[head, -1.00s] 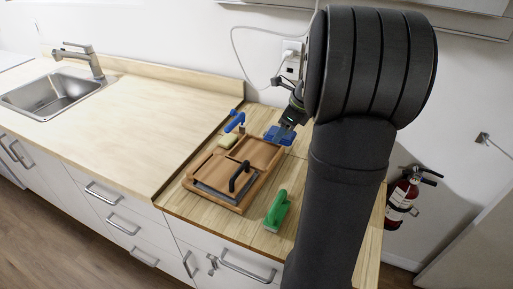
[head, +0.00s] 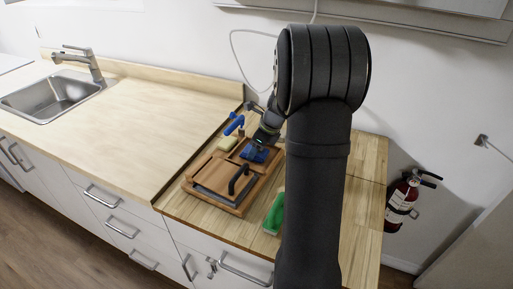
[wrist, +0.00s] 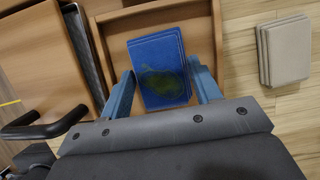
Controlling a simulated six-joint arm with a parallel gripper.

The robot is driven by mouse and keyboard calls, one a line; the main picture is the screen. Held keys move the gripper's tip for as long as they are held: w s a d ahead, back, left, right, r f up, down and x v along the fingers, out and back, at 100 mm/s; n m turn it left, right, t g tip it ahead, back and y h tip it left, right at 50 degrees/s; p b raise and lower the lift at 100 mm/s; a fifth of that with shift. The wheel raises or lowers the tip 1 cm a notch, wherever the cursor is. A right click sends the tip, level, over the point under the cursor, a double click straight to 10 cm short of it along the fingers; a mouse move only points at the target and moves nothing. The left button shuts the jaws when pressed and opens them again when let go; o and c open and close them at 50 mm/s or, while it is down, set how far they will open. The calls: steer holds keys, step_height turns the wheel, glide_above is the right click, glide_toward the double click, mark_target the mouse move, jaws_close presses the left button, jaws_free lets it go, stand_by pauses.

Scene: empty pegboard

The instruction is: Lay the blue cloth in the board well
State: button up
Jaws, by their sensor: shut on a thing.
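The blue cloth (wrist: 160,68) is a folded stack with a greenish-brown stain. My gripper (wrist: 162,70) is shut on it, one finger at each side edge. In the wrist view it lies within the outline of the board well, a shallow wooden recess with a raised rim (wrist: 150,14). I cannot tell whether it touches the well floor. In the head view the blue cloth (head: 254,154) hangs at the back right part of the wooden board (head: 212,203), below my gripper (head: 262,142). My arm hides part of the counter to the right.
A beige folded stack (wrist: 284,50) lies beside the board, near a blue-handled tool (head: 234,123). A black handle (head: 238,179) stands up from the board's front part. A green brush-like tool (head: 273,214) lies to its right. The left counter (head: 140,120) is clear.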

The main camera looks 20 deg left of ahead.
steer(key=shift+f, duration=0.1)
steer(key=o, duration=1)
steer(key=v, duration=1.2)
steer(key=shift+d, duration=0.1)
steer(key=x, duration=1.2)
steer(key=shift+r, duration=1.85)
steer(key=shift+f, duration=0.1)
